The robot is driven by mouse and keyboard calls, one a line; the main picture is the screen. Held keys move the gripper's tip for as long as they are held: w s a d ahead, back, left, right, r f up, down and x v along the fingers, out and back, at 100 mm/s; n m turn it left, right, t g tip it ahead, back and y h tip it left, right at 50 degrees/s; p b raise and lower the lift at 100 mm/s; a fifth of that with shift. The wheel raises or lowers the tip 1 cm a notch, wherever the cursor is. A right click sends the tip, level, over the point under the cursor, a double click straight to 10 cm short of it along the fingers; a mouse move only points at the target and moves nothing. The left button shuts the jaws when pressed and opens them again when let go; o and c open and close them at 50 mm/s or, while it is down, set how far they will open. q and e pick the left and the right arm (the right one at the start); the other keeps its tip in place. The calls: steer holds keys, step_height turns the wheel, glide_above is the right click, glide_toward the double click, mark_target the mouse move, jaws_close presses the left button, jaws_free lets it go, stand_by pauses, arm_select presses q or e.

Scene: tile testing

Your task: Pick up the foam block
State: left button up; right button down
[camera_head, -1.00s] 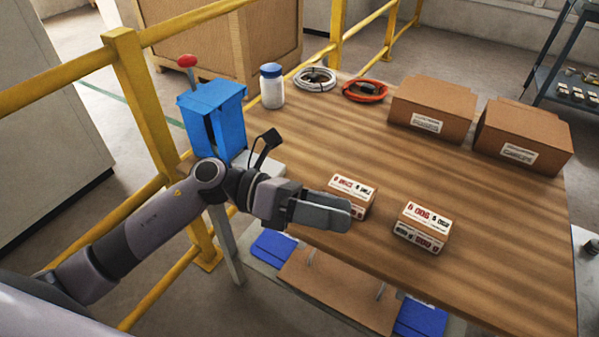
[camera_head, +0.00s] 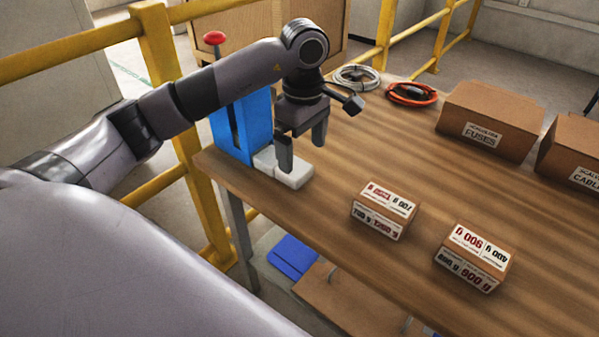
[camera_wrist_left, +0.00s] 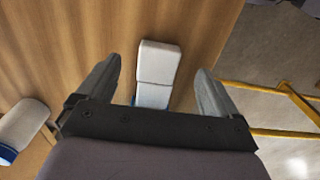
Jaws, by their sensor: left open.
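The foam block appears to be the white block (camera_head: 292,178) with rounded edges, at the table's near left edge beside the blue stand. In the left wrist view the white shape (camera_wrist_left: 158,62) has a seam across it, so it may be two pieces. My left gripper (camera_head: 303,158) points down above the block and is open. In the wrist view the block lies between its two fingers, with room on both sides, and its lower end is hidden by the gripper body. I cannot tell the exact height left above it. My right gripper is not in view.
The blue stand (camera_head: 232,130) with a red knob (camera_head: 214,38) rises just behind the block. Two small labelled boxes (camera_head: 384,210) (camera_head: 473,257) sit to the right. Larger cartons (camera_head: 490,118) and cable coils (camera_head: 411,94) are behind.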

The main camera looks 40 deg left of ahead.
mark_target(303, 171)
arm_select(q)
step_height(303, 171, down, 5)
steer(key=shift+f+b, duration=0.15)
steer(key=shift+b, duration=0.25)
steer(key=c, duration=1.1)
